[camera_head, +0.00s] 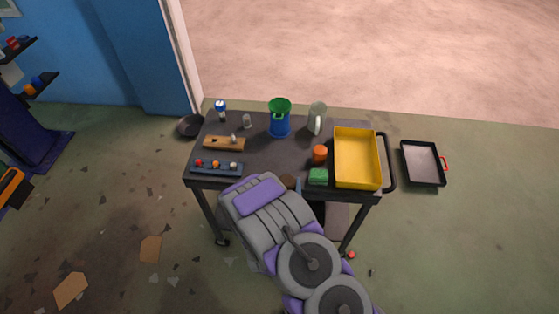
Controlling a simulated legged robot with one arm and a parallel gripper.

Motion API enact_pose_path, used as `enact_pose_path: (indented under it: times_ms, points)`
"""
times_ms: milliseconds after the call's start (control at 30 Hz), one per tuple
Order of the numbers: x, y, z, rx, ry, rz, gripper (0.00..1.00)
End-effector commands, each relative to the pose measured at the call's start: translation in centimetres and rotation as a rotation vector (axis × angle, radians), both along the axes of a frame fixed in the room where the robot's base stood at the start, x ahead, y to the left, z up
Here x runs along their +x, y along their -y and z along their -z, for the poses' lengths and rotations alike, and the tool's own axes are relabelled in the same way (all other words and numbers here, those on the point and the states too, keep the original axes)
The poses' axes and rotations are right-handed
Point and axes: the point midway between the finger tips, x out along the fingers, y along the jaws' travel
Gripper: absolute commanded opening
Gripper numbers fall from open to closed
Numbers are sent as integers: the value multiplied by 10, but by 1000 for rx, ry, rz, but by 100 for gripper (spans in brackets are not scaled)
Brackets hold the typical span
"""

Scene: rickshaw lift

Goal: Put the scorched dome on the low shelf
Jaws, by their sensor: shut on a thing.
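My gripper (258,196) is at the end of my grey and purple arm, over the front edge of the dark cart (275,155). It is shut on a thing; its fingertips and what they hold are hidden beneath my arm. A small dark brown rounded thing (290,182) peeks out beside it; I cannot tell whether this is the scorched dome or whether it is held. A black rounded bowl or dome (190,125) lies on the floor behind the cart's left corner. A lower surface shows in part under the cart top (337,215); I cannot tell if it is the low shelf.
On the cart stand a yellow tray (370,180), green sponge (318,177), orange cup (319,155), blue and green container (280,120), pale mug (317,118) and a rack with coloured balls (217,168). A dark tray (423,163) lies right.

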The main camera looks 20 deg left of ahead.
Motion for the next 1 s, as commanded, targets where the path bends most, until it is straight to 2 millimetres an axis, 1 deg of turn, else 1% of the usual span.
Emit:
enact_pose_path:
  times_ms: [33,100,200,300,400,467,633,1000]
  points:
    - [-10,-7,12,-9,-4,-26,37]
    - [-20,-16,22,-9,-5,-55,37]
    - [-32,-25,35,-14,-6,-87,37]
    - [-40,-29,41,-12,-7,-108,37]
    - [-42,-31,44,-9,-6,-118,37]
    - [-39,-32,45,-5,-7,-119,37]
    - [-14,-35,41,5,-3,-114,37]
    - [10,-54,44,-7,-5,-118,37]
